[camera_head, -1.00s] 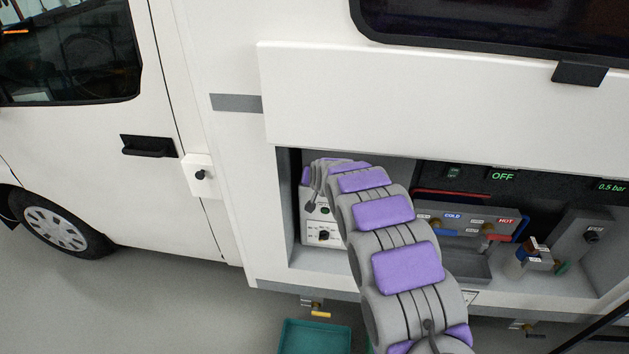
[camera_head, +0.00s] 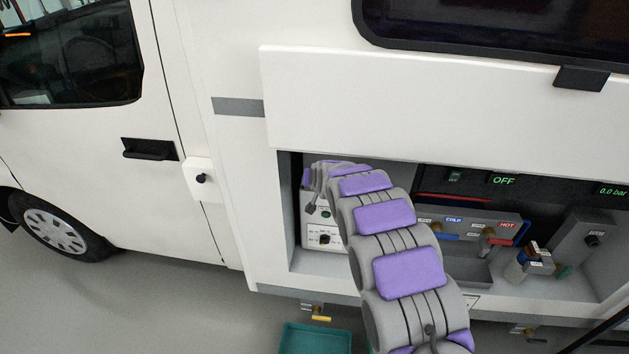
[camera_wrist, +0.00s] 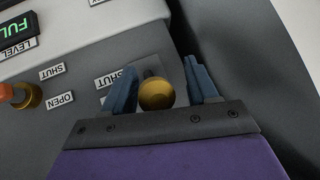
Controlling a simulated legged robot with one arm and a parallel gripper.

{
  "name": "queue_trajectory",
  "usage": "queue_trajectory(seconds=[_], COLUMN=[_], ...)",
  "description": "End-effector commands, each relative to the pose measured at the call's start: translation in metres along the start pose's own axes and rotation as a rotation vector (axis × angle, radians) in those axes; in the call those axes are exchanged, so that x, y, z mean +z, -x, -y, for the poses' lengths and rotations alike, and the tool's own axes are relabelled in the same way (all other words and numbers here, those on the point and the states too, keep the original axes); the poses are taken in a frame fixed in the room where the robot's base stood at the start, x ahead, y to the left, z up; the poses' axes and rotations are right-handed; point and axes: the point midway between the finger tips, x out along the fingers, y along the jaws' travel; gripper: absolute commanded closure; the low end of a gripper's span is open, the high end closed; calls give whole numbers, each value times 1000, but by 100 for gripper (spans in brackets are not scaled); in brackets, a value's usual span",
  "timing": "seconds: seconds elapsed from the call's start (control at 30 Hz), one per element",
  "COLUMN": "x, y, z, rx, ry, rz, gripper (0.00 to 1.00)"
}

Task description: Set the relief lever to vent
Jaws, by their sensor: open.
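In the wrist view my gripper (camera_wrist: 160,70) is open, its two blue fingers on either side of a round brass knob (camera_wrist: 156,94). I cannot tell whether they touch it. A SHUT label (camera_wrist: 116,77) is beside the left finger, with another label partly hidden below it. No part is readably marked as the relief lever or VENT. In the head view my arm reaches into the left part of the service bay, and its own links hide my gripper. A small labelled valve block (camera_head: 535,262) sits at the bay's right; its lever position is too small to read.
A white control box (camera_head: 322,237) stands at the bay's left. A tap panel (camera_head: 470,225) with COLD and HOT labels is right of my arm. A pressure readout (camera_head: 611,191) shows 0.0 bar. Another brass fitting (camera_wrist: 27,96) is at the wrist view's left. A teal tray (camera_head: 316,338) lies below.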

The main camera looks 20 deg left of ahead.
Motion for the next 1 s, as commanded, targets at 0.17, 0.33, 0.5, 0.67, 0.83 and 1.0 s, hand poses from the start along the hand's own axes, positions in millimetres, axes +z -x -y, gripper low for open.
queue_trajectory(seconds=[0.17,0.33,0.5,0.67,0.83,1.0], x=[1,1,0,1,0,0], y=[3,18,42,65,90,116], z=[-1,0,0,0,0,1], rx=[0,0,0,0,0,1], ry=[-2,-1,-2,-1,0,0], rz=[3,4,2,3,3,3], gripper=[42,42,42,42,42,42])
